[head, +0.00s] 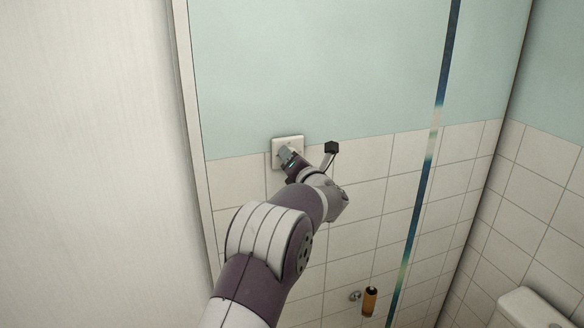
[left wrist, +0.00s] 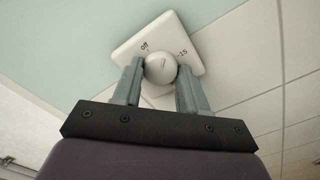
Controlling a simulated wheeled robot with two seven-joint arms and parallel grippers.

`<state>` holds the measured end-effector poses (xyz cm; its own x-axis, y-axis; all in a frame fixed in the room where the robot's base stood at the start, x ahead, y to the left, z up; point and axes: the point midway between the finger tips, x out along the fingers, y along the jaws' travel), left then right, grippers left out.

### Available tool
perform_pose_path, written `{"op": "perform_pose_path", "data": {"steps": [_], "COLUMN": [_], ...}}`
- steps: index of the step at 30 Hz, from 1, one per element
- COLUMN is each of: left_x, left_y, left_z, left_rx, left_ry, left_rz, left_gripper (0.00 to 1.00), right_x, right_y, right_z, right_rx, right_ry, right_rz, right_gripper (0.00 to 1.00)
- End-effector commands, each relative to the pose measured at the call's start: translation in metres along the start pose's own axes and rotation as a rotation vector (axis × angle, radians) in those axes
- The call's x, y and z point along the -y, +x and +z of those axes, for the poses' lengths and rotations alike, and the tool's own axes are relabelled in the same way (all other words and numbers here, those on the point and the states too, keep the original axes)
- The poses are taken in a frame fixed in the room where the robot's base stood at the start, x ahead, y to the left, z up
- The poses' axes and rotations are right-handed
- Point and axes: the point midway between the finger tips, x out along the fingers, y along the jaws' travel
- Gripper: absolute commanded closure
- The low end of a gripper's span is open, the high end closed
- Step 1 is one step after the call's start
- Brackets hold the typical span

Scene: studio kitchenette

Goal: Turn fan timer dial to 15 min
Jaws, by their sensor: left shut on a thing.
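The fan timer is a white square plate (head: 287,139) on the wall, at the edge where green paint meets white tiles. In the left wrist view the plate (left wrist: 165,40) shows a round pale dial (left wrist: 160,68) with the marks "off" and "15" beside it. My left gripper (head: 287,157) reaches the plate from below. In the left wrist view its two fingers (left wrist: 160,82) sit on either side of the dial, shut on it. The dial's pointer is too faint to read surely. The arm hides part of the plate in the head view. My right gripper is not in view.
A pale panel or door edge (head: 185,110) stands left of the timer. A vertical patterned tile strip (head: 432,145) runs down the wall at right. A small amber cylinder (head: 370,301) is on the lower wall, and a white cistern (head: 528,308) stands at lower right.

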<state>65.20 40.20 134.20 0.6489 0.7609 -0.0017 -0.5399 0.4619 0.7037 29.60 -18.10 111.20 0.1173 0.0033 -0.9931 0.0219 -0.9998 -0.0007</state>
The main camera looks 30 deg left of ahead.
Motion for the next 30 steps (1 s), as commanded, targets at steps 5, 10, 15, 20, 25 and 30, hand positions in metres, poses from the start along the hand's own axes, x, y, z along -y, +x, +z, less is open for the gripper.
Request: {"op": "perform_pose_path", "data": {"steps": [5,10,15,20,25,30], "left_x": [-0.0001,-0.0007,-0.0009,-0.0007,-0.0003,0.0002], "left_y": [-0.0005,-0.0005,-0.0005,-0.0005,-0.0006,-0.0006], "left_z": [0.0018,0.0026,0.003,0.003,0.0026,0.0022], "left_rx": [0.005,0.005,0.005,0.005,0.004,0.004], "left_ry": [0.162,0.323,0.472,0.592,0.688,0.75], "left_rz": [0.001,0.001,0.001,0.0,0.0,-0.001], "left_gripper": [0.88,0.88,0.88,0.88,0.88,0.88], "right_x": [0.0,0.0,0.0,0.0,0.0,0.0], "right_y": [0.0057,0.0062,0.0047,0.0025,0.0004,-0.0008], "right_z": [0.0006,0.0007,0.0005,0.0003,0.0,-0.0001], "right_rx": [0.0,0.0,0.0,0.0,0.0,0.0], "right_ry": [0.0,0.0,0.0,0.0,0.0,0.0], "right_rz": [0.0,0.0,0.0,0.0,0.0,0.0], "right_gripper": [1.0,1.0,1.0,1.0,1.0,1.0]}}
